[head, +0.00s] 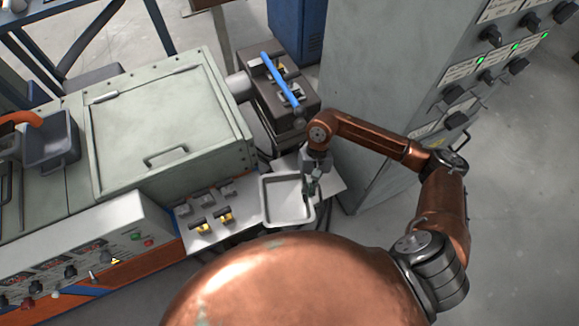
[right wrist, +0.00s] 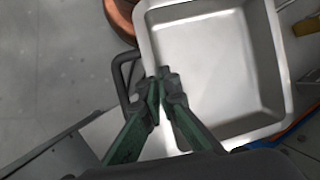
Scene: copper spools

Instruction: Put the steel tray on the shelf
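The steel tray (head: 266,207) is a shallow, pale, empty rectangular tray at the front of the machine. In the right wrist view its bright floor (right wrist: 215,65) fills the upper right, with a dark loop handle (right wrist: 121,84) at its left side. My right gripper (head: 311,186) is at the tray's right edge in the head view. In the right wrist view its green-and-black fingers (right wrist: 160,78) come together on the tray's rim near the handle. A pale, flat ledge (head: 329,181) shows beside and partly under the tray; I cannot tell whether they touch. My left gripper is not clearly visible.
A large green-grey machine cover (head: 150,125) and a dark bin (head: 50,145) are to the left. Yellow-marked switches (head: 213,222) sit left of the tray. A box with a blue bar (head: 282,82) stands behind. A tall grey cabinet (head: 385,90) rises at right.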

